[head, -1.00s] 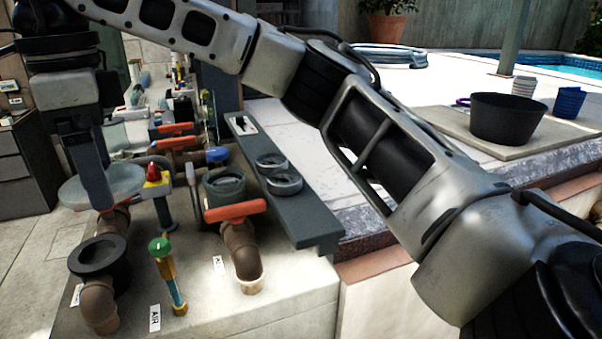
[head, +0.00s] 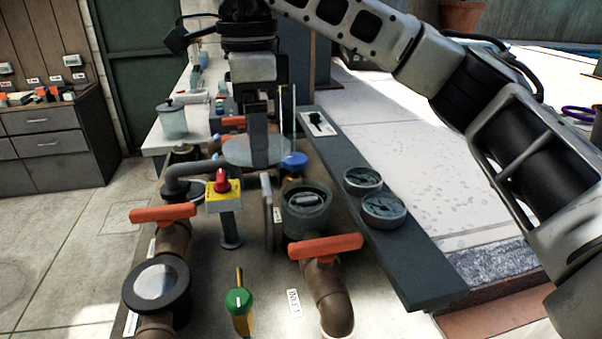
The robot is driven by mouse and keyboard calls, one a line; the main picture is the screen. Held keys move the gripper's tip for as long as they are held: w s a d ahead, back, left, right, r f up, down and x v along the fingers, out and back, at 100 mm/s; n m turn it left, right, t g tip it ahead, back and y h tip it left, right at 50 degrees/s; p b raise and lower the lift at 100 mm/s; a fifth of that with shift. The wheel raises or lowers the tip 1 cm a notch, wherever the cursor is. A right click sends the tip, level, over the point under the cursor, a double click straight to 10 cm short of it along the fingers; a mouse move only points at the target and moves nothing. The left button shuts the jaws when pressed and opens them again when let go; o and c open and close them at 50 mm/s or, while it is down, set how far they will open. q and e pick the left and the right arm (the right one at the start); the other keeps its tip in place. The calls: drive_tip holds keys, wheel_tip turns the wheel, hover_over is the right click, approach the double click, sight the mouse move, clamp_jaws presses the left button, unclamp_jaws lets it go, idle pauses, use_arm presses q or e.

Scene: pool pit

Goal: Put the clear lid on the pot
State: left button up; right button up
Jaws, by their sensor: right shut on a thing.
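The clear lid (head: 233,151) is a round, see-through grey disc. My right gripper (head: 265,158) reaches down from above with its fingers shut on the lid and holds it roughly flat. The pot (head: 303,222) is a grey-green round cup with an open top, and a grey basket-like part shows inside it. The lid is apart from the pot, up and to the left of it in the picture. Part of the lid is hidden behind my gripper finger. My left gripper is not in view.
Red-handled valves (head: 326,247) and a yellow box with a red knob (head: 222,196) surround the pot. A blue cap (head: 294,161) sits between lid and pot. A dark ledge (head: 405,265) carries two round parts (head: 384,210).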

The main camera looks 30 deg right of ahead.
drive_tip(key=d, duration=0.1)
drive_tip(key=d+f, duration=0.1)
drive_tip(key=d, duration=0.1)
drive_tip(key=d+f, duration=0.1)
drive_tip(key=shift+w+d, duration=0.25)
drive_tip(key=shift+w, duration=0.15)
drive_tip(key=d+f, duration=0.1)
drive_tip(key=w+d+f, duration=0.1)
drive_tip(key=f, duration=0.1)
drive_tip(key=d+f, duration=0.2)
drive_tip(key=shift+w, duration=0.35)
drive_tip(key=shift+w+d+f+b, duration=0.1)
drive_tip(key=shift+d+f+b, duration=0.05)
drive_tip(key=shift+f+b, duration=0.15)
drive_tip(key=f, duration=0.3)
drive_tip(key=shift+w+d+f+p, duration=0.1)
drive_tip(key=shift+d+f+p, duration=0.1)
drive_tip(key=shift+d+p, duration=0.1)
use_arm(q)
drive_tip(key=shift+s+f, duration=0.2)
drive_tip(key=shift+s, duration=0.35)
use_arm(e)
drive_tip(key=shift+a, duration=0.1)
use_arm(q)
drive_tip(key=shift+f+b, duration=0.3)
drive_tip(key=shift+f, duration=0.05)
use_arm(e)
drive_tip(key=shift+f, duration=0.4)
